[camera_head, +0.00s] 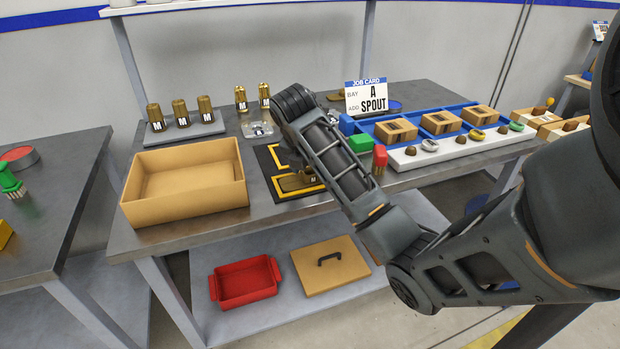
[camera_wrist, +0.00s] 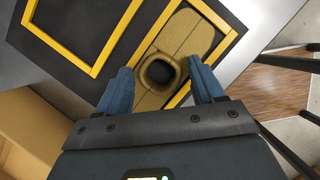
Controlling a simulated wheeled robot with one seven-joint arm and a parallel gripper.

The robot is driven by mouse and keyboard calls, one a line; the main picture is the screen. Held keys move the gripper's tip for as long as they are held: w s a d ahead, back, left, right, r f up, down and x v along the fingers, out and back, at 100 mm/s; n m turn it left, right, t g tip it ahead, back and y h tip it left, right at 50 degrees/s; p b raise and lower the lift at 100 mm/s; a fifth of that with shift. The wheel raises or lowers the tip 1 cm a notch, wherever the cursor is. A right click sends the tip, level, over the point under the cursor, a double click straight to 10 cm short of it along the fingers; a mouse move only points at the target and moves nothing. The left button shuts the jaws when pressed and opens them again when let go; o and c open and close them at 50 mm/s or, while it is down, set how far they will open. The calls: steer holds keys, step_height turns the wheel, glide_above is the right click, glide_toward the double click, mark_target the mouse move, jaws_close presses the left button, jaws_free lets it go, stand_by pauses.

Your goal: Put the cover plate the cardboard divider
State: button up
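A tan-brass plate with rounded ends (camera_head: 292,184), likely the cover plate, lies in a yellow-outlined bay on the black mat. In the wrist view the plate (camera_wrist: 190,38) has a dark round knob or hole in its middle. My gripper (camera_wrist: 162,82) is over the plate, its blue fingers apart on either side of it. I cannot tell whether they touch it. In the head view my arm hides the gripper. I cannot single out a cardboard divider; small cardboard boxes (camera_head: 396,130) with inner parts stand in a blue tray (camera_head: 421,117).
A large tan tray (camera_head: 213,198) stands left of the mat (camera_head: 266,160). Brass cylinders (camera_head: 180,112) stand on a grey block behind. Green and red pieces (camera_head: 380,160) sit right of my arm. A red bin (camera_head: 245,281) and tan lid (camera_head: 331,266) are on the lower shelf.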

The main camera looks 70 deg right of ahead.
steer(key=c, duration=1.2)
steer(key=shift+o, duration=0.2)
steer(key=shift+r, duration=0.15)
